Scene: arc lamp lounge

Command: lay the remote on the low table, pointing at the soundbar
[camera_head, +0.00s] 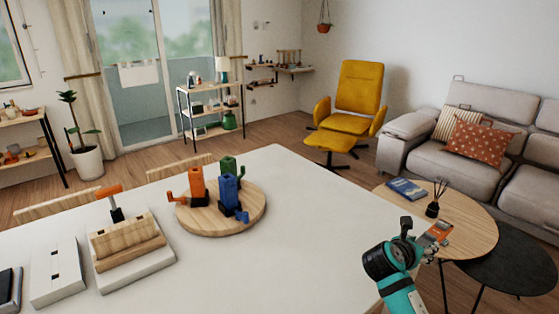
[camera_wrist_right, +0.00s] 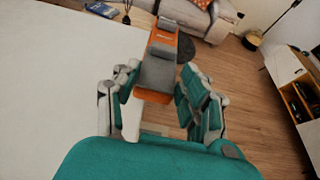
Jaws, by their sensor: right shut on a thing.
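My right gripper (camera_head: 424,246) is shut on an orange and grey remote (camera_head: 437,233). In the right wrist view the remote (camera_wrist_right: 158,62) sticks out lengthwise between the fingers, pointing away from the wrist. In the head view the remote overlaps the wooden low table (camera_head: 478,240); it is held in the air, and its height over the table is hard to tell. I cannot make out the soundbar in either view. My left gripper is not in view.
A blue book (camera_head: 407,189) and a reed diffuser (camera_head: 434,205) stand on the low table. A dark round table (camera_head: 515,270) adjoins it, with a grey sofa (camera_head: 460,150) behind. The large white table (camera_head: 270,265) fills the foreground. A white cabinet (camera_wrist_right: 285,70) shows at right.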

